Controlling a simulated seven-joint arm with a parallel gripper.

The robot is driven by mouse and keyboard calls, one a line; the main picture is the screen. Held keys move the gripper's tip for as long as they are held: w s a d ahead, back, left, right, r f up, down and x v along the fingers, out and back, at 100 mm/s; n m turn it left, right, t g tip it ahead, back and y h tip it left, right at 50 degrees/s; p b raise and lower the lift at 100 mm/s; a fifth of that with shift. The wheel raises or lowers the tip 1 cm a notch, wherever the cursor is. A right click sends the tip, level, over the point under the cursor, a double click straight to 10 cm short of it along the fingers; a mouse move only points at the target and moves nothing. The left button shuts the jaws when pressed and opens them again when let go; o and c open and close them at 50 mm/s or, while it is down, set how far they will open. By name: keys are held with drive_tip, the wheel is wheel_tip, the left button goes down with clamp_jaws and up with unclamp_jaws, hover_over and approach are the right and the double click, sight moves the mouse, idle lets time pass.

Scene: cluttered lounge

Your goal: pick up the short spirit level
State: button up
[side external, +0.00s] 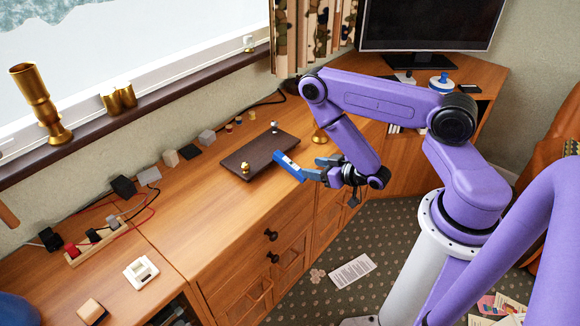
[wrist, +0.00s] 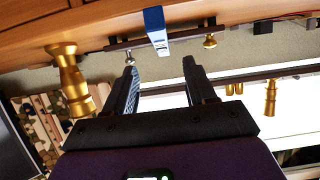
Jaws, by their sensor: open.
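The short spirit level is a blue bar with a pale label (side external: 290,167), lying at the right edge of a dark board (side external: 240,165) on the wooden desk. My gripper (side external: 316,170) is open, just to the right of the level in the side view. In the wrist view the two fingers (wrist: 159,65) stand apart with nothing between them. I cannot tell whether a fingertip touches the level.
Small brass and silver pieces stand on the board, including a brass knob (side external: 245,168). A brass candlestick (side external: 319,135) is behind my wrist. Small blocks (side external: 170,157) and cables line the back of the desk. The front desk area (side external: 215,215) is clear.

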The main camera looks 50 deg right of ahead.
sight(293, 165)
drive_tip(key=x, duration=0.5)
drive_tip(key=shift+w, duration=0.15)
drive_tip(key=shift+x, duration=2.8)
drive_tip(key=shift+a+f, duration=0.1)
drive_tip(key=shift+f, duration=0.05)
clamp_jaws()
